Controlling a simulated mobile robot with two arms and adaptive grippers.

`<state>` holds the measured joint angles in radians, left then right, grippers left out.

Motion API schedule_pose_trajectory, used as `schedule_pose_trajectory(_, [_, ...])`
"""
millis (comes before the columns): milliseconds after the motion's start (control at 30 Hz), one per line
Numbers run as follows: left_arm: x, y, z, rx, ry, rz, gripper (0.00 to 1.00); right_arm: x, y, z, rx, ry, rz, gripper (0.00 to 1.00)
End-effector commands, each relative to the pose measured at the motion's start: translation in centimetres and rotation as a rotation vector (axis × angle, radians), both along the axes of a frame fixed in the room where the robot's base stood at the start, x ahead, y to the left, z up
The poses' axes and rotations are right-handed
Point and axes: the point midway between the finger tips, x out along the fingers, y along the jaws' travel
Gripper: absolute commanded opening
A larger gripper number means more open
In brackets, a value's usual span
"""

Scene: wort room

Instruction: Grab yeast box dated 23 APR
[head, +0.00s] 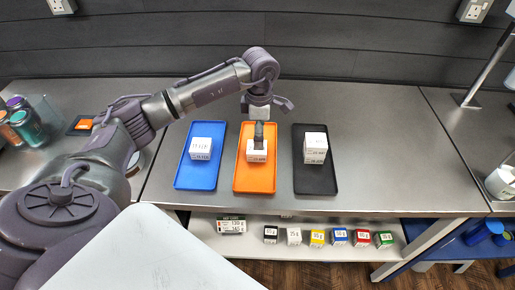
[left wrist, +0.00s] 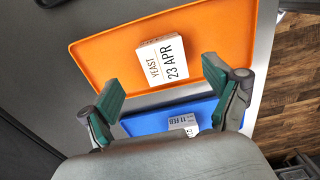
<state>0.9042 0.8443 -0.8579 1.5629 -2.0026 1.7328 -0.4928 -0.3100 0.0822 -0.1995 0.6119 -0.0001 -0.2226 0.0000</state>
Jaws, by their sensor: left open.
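The white yeast box (left wrist: 162,61) reads "YEAST 23 APR" in the left wrist view and lies on the orange tray (left wrist: 110,65). In the head view this box (head: 257,154) is in the middle of the orange tray (head: 254,184), with a dark part just above it. My left gripper (head: 266,108) is over the back of the orange tray. In the left wrist view its green-padded fingers (left wrist: 162,88) are spread wide and empty, with the box beyond them. My right gripper is in neither view.
A white box (head: 201,149) sits on the blue tray (head: 192,182); its label reads 11 FEB in the left wrist view. Another white box (head: 315,147) sits on the black tray (head: 316,184). Several small coloured boxes stand on the shelf (head: 290,254) below.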

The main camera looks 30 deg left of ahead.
Motion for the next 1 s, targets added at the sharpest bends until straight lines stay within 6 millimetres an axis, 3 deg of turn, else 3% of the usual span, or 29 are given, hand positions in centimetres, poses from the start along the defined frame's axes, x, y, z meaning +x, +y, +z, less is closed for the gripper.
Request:
schedule_pose_trajectory(100, [-0.4, 0.2, -1.1, -0.001, 0.007, 0.0, 0.9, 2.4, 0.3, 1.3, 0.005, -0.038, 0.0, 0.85])
schedule_pose_trajectory(200, [-0.6, 0.4, -2.5, -0.001, 0.006, 0.001, 0.9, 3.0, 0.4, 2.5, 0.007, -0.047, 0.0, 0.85])
schedule_pose_trajectory(400, [-0.5, 0.4, -4.9, -0.002, 0.003, 0.0, 0.9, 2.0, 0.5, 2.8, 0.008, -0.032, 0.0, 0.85])
schedule_pose_trajectory(633, [-0.5, 0.4, -5.1, -0.001, 0.001, -0.001, 0.9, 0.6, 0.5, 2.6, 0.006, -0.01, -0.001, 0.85])
schedule_pose_trajectory(1000, [-0.5, 0.4, -5.1, -0.001, 0.001, 0.0, 0.3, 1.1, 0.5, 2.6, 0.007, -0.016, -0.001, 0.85])
